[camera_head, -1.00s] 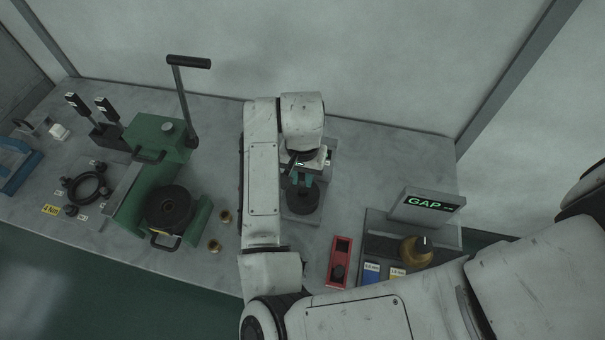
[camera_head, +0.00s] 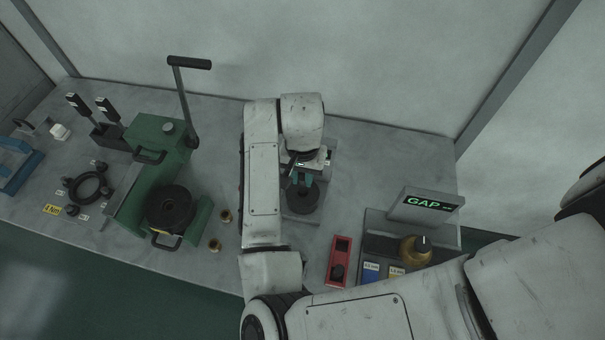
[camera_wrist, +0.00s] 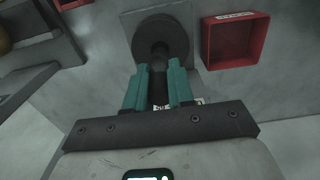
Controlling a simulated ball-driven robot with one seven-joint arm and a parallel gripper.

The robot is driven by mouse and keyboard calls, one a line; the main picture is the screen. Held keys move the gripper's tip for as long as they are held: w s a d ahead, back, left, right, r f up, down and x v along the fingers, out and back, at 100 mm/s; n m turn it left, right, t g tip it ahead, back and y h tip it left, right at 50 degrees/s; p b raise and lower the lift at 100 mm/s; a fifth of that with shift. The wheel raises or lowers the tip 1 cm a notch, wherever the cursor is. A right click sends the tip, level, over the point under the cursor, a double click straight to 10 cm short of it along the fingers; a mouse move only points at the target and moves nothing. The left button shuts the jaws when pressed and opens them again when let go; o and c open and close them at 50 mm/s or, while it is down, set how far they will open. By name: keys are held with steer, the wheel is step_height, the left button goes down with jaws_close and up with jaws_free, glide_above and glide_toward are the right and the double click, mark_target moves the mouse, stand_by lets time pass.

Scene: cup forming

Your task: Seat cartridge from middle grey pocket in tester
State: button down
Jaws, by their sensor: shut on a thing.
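My gripper (camera_head: 302,180) points down over a grey plate (camera_head: 316,214) and is mostly hidden by my arm in the head view. In the wrist view its two teal fingers (camera_wrist: 159,92) are closed on a dark upright stem (camera_wrist: 159,88). A round black disc (camera_wrist: 160,38) lies at the stem's far end, over the grey plate; it also shows in the head view (camera_head: 302,201). I cannot tell whether stem and disc are one piece, or whether the disc touches the plate. No grey pocket or cartridge can be made out for certain, and no part is clearly marked as the tester.
A green press (camera_head: 150,150) with a raised lever stands left. A grey unit with a "GAP --" display (camera_head: 424,203) and brass knob (camera_head: 415,250) stands right. A red tray (camera_head: 340,262) lies at the front.

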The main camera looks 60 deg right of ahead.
mark_target(303, 187)
steer(key=shift+f+b, duration=0.55)
steer(key=shift+f, duration=2.3)
steer(key=c, duration=0.9)
jaws_free()
steer(key=shift+r, duration=0.1)
step_height(303, 187, up, 11)
steer(key=shift+f, duration=0.15)
